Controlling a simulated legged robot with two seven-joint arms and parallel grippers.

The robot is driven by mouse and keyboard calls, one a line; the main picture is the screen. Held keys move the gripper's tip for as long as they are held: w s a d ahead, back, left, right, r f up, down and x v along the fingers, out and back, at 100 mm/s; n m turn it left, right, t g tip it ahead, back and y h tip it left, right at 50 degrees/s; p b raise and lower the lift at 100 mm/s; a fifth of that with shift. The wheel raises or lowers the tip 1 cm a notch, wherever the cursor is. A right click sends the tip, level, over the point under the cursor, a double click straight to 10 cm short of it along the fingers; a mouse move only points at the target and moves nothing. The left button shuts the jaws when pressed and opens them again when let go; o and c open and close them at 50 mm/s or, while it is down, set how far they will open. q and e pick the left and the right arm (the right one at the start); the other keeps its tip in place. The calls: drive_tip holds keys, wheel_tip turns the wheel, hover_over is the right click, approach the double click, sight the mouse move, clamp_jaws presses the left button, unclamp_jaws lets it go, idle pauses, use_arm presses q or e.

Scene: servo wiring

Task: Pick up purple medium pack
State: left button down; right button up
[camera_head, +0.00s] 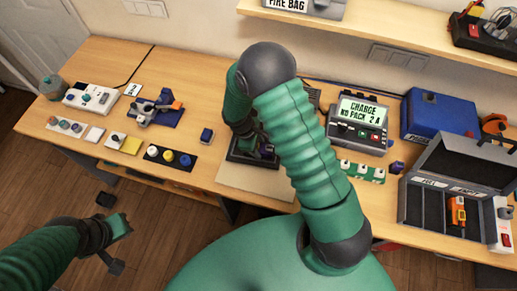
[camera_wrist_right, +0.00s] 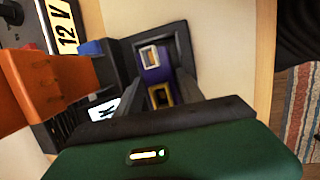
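A purple pack (camera_wrist_right: 153,64) with a pale label and a yellow end sits in a black square tray in the right wrist view. In the head view a bit of its purple (camera_head: 267,150) shows beside the right gripper (camera_head: 255,143), which points down over the tray. In the wrist view dark finger parts of the right gripper (camera_wrist_right: 165,92) reach toward the pack; I cannot tell whether they touch it or how far apart they are. My left gripper (camera_head: 112,232) is open and empty, off the front edge of the table at lower left.
A charger (camera_head: 360,125) reading "NO PACK" stands right of my right arm. A grey open case (camera_head: 452,205) lies further right, with a blue box (camera_head: 438,115) behind. An orange block (camera_wrist_right: 42,88) shows close in the wrist view. Small parts and mats cover the table's left.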

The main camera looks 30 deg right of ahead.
drive_tip(key=shift+a, duration=0.1)
clamp_jaws()
drive_tip(key=shift+r, duration=0.15)
